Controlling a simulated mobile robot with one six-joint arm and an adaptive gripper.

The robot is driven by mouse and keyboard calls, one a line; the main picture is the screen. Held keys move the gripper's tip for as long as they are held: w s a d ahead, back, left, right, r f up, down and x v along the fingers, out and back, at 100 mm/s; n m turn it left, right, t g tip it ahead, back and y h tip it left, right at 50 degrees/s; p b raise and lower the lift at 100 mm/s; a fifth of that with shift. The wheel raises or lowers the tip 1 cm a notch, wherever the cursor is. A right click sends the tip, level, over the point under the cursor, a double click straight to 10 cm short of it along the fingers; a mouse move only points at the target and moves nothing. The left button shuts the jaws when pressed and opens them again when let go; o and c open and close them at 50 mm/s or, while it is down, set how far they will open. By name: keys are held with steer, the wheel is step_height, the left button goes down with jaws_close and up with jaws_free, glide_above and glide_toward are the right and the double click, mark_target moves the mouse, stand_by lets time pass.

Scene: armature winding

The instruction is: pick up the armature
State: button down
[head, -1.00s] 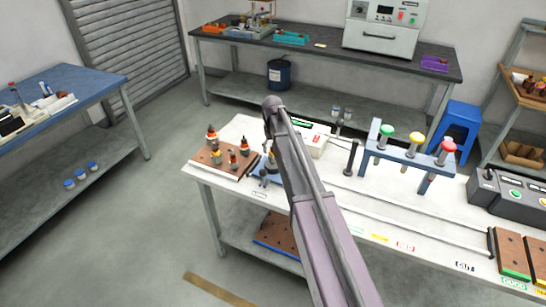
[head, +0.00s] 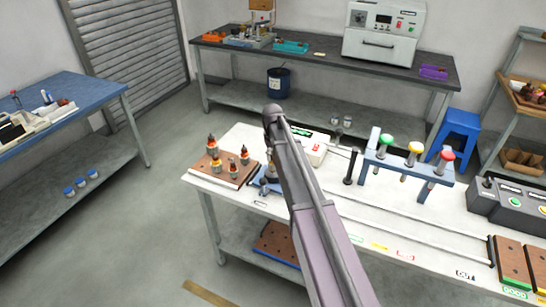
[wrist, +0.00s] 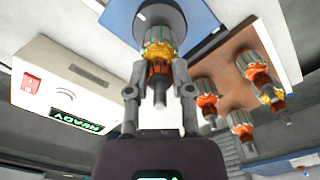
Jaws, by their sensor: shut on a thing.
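An armature (wrist: 158,50) with a grey ribbed core, yellow and orange bands and a grey shaft is between the two fingers of my gripper (wrist: 158,88) in the wrist view. My gripper is shut on it. The armature's far end meets a grey round part (wrist: 160,18) on a blue fixture (wrist: 118,20). I cannot tell whether it is seated there or just in front of it. In the head view my arm hides most of the gripper and the held armature. Several other armatures (head: 232,167) stand upright on a brown board (head: 205,174) to the left.
A white box (wrist: 65,85) with a lit READY display and red switch stands close beside my gripper. A blue stand (head: 410,167) with green, yellow and red knobs is to the right on the white table (head: 375,205). The floor at left is clear.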

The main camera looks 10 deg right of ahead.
steer(key=shift+r+p, duration=1.3)
steer(key=shift+r, duration=0.2)
steer(key=s+a+r+p, duration=0.1)
steer(key=s+a, duration=0.1)
steer(key=s, duration=1.4)
steer(key=shift+a+r, duration=0.2)
steer(key=shift+a, duration=0.05)
